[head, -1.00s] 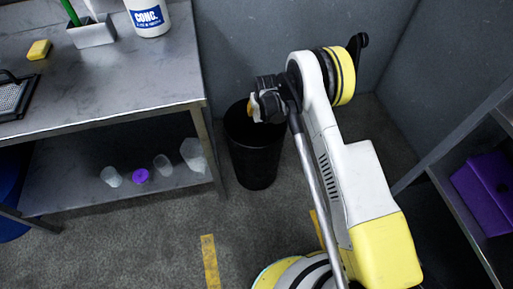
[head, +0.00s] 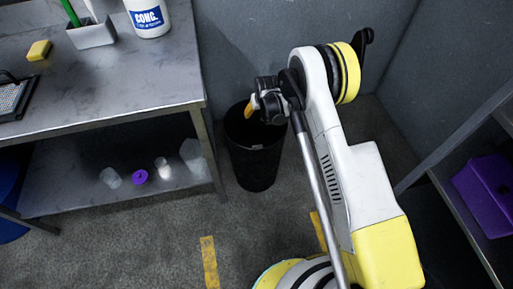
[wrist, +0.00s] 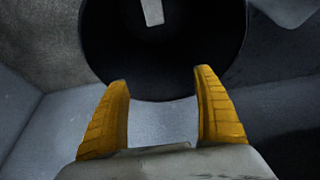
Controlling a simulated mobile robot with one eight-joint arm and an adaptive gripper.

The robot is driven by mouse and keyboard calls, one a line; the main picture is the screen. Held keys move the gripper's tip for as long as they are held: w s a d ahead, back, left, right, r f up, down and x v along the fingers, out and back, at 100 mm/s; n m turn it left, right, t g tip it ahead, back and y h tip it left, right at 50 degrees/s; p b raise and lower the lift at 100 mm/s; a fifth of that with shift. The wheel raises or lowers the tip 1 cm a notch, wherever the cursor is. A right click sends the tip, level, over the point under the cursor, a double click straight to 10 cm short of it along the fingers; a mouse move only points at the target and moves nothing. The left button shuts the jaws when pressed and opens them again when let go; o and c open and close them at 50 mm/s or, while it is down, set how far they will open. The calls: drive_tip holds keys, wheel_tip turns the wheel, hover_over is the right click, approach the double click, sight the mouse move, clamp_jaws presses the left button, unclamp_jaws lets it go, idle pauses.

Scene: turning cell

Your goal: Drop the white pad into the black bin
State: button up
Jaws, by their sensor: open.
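The black bin (head: 254,168) stands on the floor to the right of the steel table. My gripper (head: 252,109) is over the bin's mouth with its yellow fingers spread and nothing between them. In the wrist view my gripper (wrist: 162,100) also shows open, with the dark round mouth of the bin (wrist: 110,50) beyond the fingertips. The white pad (wrist: 153,12) shows as a small pale strip within that dark mouth, apart from the fingers.
The steel table (head: 120,85) at left holds a yellow sponge (head: 39,50), a white CONC. bottle (head: 148,17) and a caddy (head: 92,34). Cups and a purple item (head: 140,176) are on its lower shelf. A shelf with a purple box (head: 488,195) stands at right.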

drive_tip(key=v, duration=1)
drive_tip(key=shift+f, duration=0.1)
